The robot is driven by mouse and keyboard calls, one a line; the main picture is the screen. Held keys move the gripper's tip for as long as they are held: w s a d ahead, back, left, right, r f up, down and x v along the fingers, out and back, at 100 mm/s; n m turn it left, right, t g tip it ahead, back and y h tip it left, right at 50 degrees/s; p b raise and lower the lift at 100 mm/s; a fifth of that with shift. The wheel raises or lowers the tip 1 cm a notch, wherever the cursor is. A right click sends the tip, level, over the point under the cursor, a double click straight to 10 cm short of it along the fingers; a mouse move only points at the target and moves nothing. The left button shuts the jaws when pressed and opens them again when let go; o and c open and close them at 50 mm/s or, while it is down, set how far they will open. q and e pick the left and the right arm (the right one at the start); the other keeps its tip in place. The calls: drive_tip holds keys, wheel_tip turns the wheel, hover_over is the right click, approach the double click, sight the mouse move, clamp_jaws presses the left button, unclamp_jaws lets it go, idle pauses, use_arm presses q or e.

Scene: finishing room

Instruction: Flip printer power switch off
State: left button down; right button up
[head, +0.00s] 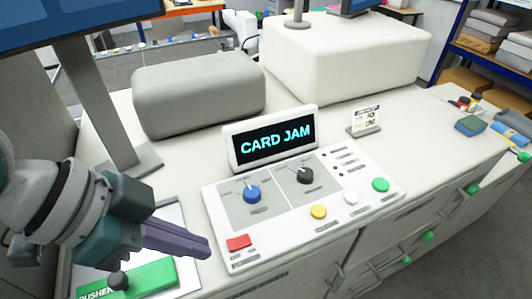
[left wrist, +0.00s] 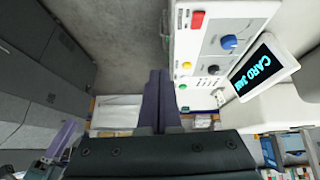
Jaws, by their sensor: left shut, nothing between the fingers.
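The printer's control panel (head: 307,208) is a white sloped plate on the cabinet top, under a display (head: 272,140) reading "CARD JAM". A red switch or button (head: 239,243) is at its near left corner and also shows in the left wrist view (left wrist: 197,20). No readable label marks the power switch. My left gripper (head: 206,248) is shut and empty, just left of the red control and apart from it in the picture; its fingers (left wrist: 160,98) also show in the left wrist view. A purple part at lower left there may be my right gripper (left wrist: 62,138).
The panel bears a blue knob (head: 252,193), a black knob (head: 304,175), and yellow (head: 319,212), white (head: 351,198) and green (head: 380,185) buttons. A green "PUSHER" plate (head: 150,278) with a black knob lies under my left arm. A monitor post (head: 105,110) stands behind it.

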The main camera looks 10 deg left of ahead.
use_arm(q)
drive_tip(key=w+a+f+t+b, duration=0.1)
drive_tip(key=w+a+f+b, duration=0.2)
drive_tip(key=w+a, duration=0.2)
drive_tip(key=shift+w+f, duration=0.3)
use_arm(e)
wheel_tip(320, 180, down, 5)
drive_tip(key=shift+r, duration=0.15)
use_arm(q)
drive_tip(key=shift+d, duration=0.1)
drive_tip(key=b, duration=0.9)
hover_over(239, 244)
drive_tip(key=s+a, duration=0.1)
drive_tip(key=a, duration=0.1)
wheel_tip(239, 244, down, 8)
drive_tip(key=shift+d+f, duration=0.1)
drive_tip(key=shift+f, duration=0.15)
wheel_tip(239, 244, down, 2)
drive_tip(key=shift+f+b, duration=0.15)
drive_tip(key=shift+b, duration=0.65)
drive_tip(key=shift+s+f+b, duration=0.15)
drive_tip(key=shift+f+b, duration=0.3)
drive_tip(key=shift+f, duration=0.1)
use_arm(e)
wheel_tip(239, 244, down, 12)
drive_tip(key=shift+r, duration=0.2)
drive_tip(key=shift+d, duration=0.1)
